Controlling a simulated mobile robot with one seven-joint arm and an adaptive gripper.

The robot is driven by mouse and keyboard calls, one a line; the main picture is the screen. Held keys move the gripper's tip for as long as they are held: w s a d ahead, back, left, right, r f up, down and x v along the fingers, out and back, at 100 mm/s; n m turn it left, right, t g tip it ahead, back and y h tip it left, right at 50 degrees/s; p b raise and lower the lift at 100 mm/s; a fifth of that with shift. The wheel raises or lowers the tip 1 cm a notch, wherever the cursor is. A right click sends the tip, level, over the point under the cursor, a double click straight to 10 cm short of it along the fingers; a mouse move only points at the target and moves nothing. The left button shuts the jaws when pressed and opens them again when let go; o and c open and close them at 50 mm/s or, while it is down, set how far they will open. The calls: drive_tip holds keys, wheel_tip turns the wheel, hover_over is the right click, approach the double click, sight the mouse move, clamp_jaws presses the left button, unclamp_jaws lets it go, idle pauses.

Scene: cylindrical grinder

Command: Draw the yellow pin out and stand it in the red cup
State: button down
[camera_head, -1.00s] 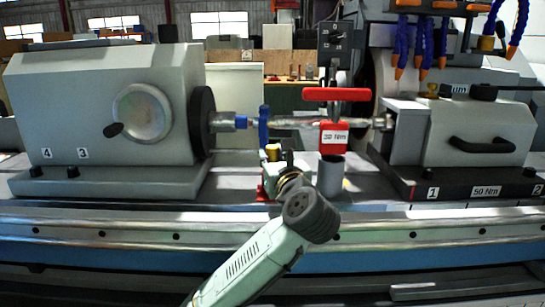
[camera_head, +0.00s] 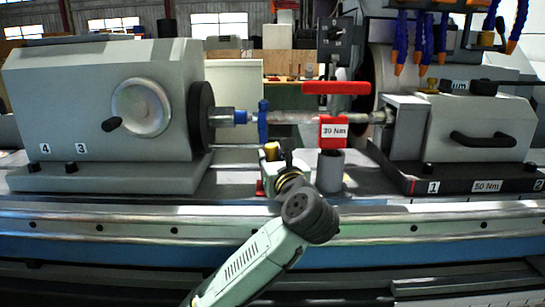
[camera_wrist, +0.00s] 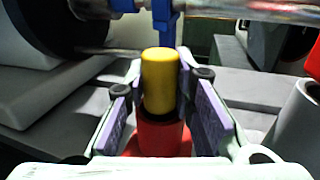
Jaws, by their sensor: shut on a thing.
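The yellow pin (camera_wrist: 160,80) stands upright between the two fingers of my gripper (camera_wrist: 162,85) in the wrist view, with a dark band at its lower end. The fingers are shut on it from both sides. Right below it is the red cup (camera_wrist: 161,137); I cannot tell whether the pin's lower end is inside it or just above. In the head view the yellow pin (camera_head: 271,151) shows as a small top behind my gripper (camera_head: 276,165). Part of a red base (camera_head: 260,188) shows below it, mostly hidden by my arm.
A grey cylinder (camera_head: 330,171) stands close on the right, below a red T-handled tool (camera_head: 333,131) marked 30 Nm. A blue clamp (camera_head: 263,120) on the horizontal shaft (camera_head: 300,118) is just behind and above the pin. Grey machine housings stand left and right.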

drive_tip(key=shift+d+f, duration=0.2)
drive_tip(key=shift+f, duration=0.65)
drive_tip(key=c, duration=1.3)
unclamp_jaws()
drive_tip(key=shift+s, duration=0.1)
drive_tip(key=r, duration=1.1)
drive_tip(key=shift+a+r, duration=0.25)
drive_tip(key=shift+r, duration=0.15)
